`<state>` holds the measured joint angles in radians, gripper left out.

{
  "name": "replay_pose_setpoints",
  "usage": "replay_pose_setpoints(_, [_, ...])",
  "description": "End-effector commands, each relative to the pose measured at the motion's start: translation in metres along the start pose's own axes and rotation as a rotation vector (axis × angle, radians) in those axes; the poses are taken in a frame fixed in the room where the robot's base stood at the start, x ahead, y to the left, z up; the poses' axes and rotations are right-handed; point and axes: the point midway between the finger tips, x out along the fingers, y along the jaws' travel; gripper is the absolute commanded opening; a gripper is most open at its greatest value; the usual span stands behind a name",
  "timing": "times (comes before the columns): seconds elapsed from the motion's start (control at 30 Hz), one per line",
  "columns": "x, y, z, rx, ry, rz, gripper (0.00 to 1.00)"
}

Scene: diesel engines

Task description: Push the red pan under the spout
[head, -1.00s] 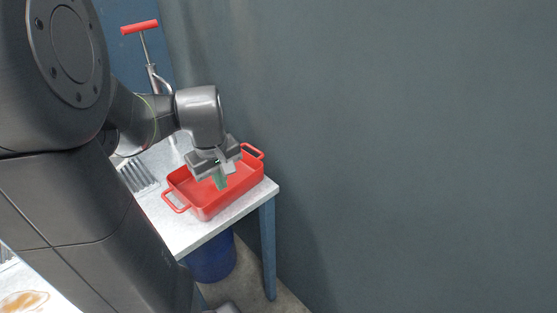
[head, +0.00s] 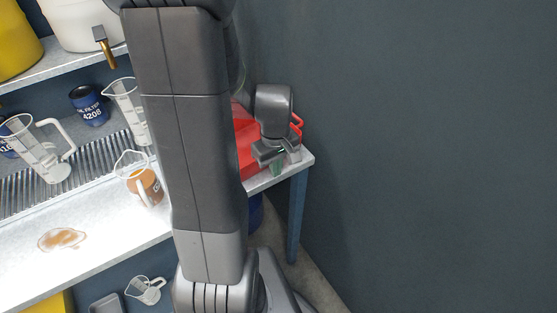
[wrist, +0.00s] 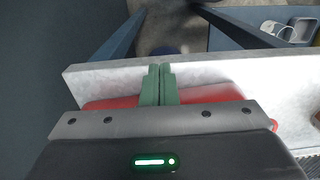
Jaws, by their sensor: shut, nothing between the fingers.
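The red pan (head: 244,143) sits at the right end of the grey-white worktop. My arm hides its left part in the head view. In the wrist view a strip of the pan (wrist: 208,94) shows beside the fingers. My gripper (head: 277,168) is at the pan's right part, near the worktop's front edge. In the wrist view its green fingertips (wrist: 159,68) are together and empty; whether they touch the pan I cannot tell. A brass spout (head: 108,52) juts from a white container (head: 80,22) on the shelf at upper left.
A clear jug (head: 128,108) and a jug of brown liquid (head: 145,187) stand left of my arm. Another clear jug (head: 40,150) is farther left. A brown spill (head: 62,238) lies on the worktop. A dark wall (head: 430,150) closes off the right.

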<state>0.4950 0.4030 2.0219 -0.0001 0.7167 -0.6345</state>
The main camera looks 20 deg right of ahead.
Motion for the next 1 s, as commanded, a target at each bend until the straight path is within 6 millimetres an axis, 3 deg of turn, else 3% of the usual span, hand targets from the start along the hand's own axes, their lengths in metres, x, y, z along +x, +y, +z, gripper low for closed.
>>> replay_pose_setpoints(0.2, [-0.002,0.0,-0.024,-0.001,0.0,0.0,0.0])
replay_pose_setpoints(0.67, [-0.002,0.0,-0.03,0.0,0.0,0.0,0.0])
replay_pose_setpoints(0.77, [-0.001,0.0,-0.044,-0.004,0.0,0.0,0.0])
replay_pose_setpoints(1.0, [-0.001,-0.001,-0.11,-0.005,0.0,0.0,0.0])
